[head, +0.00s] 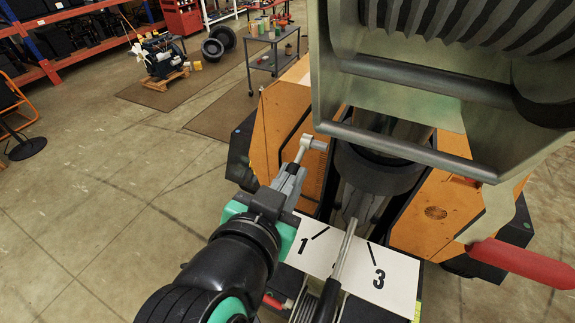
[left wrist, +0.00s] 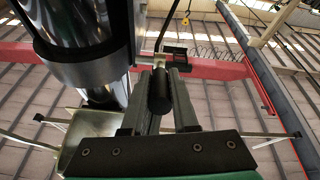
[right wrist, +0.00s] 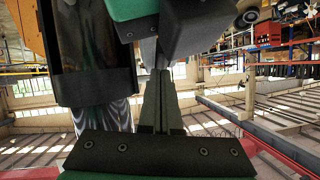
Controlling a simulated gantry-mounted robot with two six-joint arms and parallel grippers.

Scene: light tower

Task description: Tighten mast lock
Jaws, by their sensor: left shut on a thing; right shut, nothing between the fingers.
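The mast (head: 380,170) is a dark upright cylinder with a wide collar, also large at the upper left of the left wrist view (left wrist: 85,50). The mast lock (head: 313,144) is a small grey fitting with a short bar beside the mast, at the orange housing. In the left wrist view its black grip (left wrist: 160,92) sits between the fingers. My left gripper (head: 290,180) is shut on that grip. My right gripper (right wrist: 160,95) is shut and empty in the right wrist view, near the mast.
A white plate (head: 342,262) marked 1 and 3 lies below the mast. A metal lever (head: 343,257) rises over it. A large metal frame (head: 425,90) hangs at upper right, with a red handle (head: 520,262) near the right edge. The floor at left is open.

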